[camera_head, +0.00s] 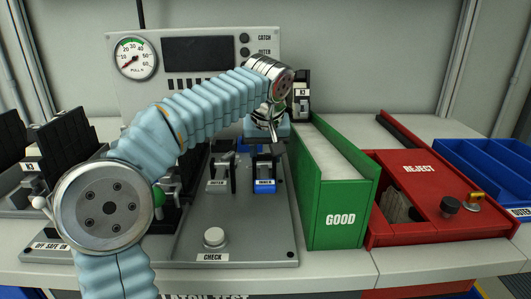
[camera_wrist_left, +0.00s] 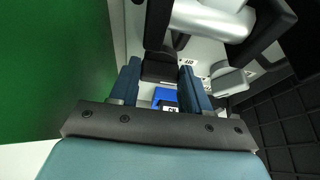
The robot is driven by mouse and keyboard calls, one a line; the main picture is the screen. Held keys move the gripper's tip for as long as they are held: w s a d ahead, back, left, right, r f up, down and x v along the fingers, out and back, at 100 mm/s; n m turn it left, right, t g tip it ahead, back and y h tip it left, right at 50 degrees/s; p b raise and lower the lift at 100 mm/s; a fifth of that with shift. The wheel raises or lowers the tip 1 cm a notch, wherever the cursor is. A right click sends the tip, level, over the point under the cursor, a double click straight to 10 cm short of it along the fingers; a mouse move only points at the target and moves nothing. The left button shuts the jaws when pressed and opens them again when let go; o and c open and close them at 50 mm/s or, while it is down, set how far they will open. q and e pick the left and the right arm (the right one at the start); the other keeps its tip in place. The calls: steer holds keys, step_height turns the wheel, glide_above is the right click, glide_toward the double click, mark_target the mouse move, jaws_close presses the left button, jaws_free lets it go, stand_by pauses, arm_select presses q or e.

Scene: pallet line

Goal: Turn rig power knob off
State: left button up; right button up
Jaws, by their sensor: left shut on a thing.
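The label "OFF SAFE ON" (camera_head: 52,245) shows at the lower left of the head view. I cannot make out the power knob itself; my left arm covers much of that area. My left gripper (camera_head: 266,131) is far to the right of the label, over the blue "INNER" fixture (camera_head: 264,184) on the grey test rig (camera_head: 240,245). In the left wrist view its two blue fingers (camera_wrist_left: 160,72) are closed around a dark block (camera_wrist_left: 160,67), perhaps the fixture's handle. The right gripper is not in view.
Beside the gripper stands the green "GOOD" bin (camera_head: 340,217), then the red "REJECT" box (camera_head: 420,168) and blue trays (camera_head: 480,165). A round "CHECK" button (camera_head: 214,237) and the "OUTER" fixture (camera_head: 217,184) are on the rig. A gauge panel (camera_head: 200,55) stands behind.

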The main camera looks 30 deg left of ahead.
arm_select(q)
steer(key=shift+r, duration=0.1)
steer(key=o, duration=1.1)
steer(key=shift+c, duration=0.2)
steer(key=v, duration=1.3)
steer(key=shift+r, duration=0.3)
steer(key=shift+s, duration=0.15)
